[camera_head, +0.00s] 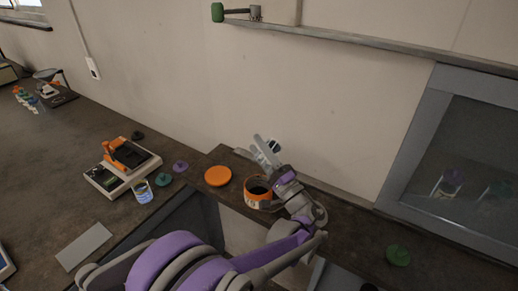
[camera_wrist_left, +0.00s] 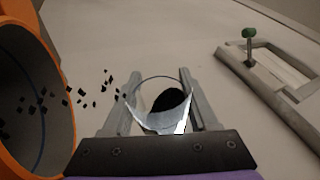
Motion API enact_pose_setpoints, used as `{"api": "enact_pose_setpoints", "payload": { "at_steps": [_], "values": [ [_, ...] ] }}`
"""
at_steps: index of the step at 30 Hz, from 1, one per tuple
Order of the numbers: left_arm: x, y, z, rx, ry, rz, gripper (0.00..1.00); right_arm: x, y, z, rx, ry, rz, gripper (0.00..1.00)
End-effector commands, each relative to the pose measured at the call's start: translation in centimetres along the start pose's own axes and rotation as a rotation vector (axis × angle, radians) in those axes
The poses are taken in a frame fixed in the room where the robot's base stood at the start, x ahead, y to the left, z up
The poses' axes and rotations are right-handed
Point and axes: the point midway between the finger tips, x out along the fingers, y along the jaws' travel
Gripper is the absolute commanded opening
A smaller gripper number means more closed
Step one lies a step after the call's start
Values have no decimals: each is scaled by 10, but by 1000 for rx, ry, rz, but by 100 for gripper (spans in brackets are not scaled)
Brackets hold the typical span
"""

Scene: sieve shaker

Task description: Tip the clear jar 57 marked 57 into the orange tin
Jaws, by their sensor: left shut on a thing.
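My left gripper (camera_head: 266,149) is shut on the clear jar (camera_wrist_left: 150,122) and holds it tipped over beside and above the orange tin (camera_head: 251,198). In the left wrist view the jar sits between the two fingers, with a dark mass inside. Black bits are in the air between the jar and the open mouth of the orange tin (camera_wrist_left: 62,82), and some show against the tin's inside. The mark on the jar cannot be read. In the head view the arm partly hides the tin and jar. My right gripper is not in view.
An orange lid (camera_head: 217,176) lies left of the tin on the dark bench. Further left are a glass with blue contents (camera_head: 144,194), a balance (camera_head: 105,181) and small purple and green lids. A green lid (camera_head: 398,255) lies to the right. A grey-framed cabinet (camera_head: 408,150) stands behind.

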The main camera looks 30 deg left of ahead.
Motion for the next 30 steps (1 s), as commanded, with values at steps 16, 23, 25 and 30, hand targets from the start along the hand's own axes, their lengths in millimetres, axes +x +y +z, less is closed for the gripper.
{"api": "enact_pose_setpoints", "payload": {
  "at_steps": [16,23,25,30],
  "values": [
    [1,4,-8,204,93,85,0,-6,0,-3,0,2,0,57],
    [1,9,-12,302,136,125,0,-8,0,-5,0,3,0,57],
    [1,9,-12,301,136,125,0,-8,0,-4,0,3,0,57],
    [1,9,-12,341,153,142,0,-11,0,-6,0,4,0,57]
  ]
}}
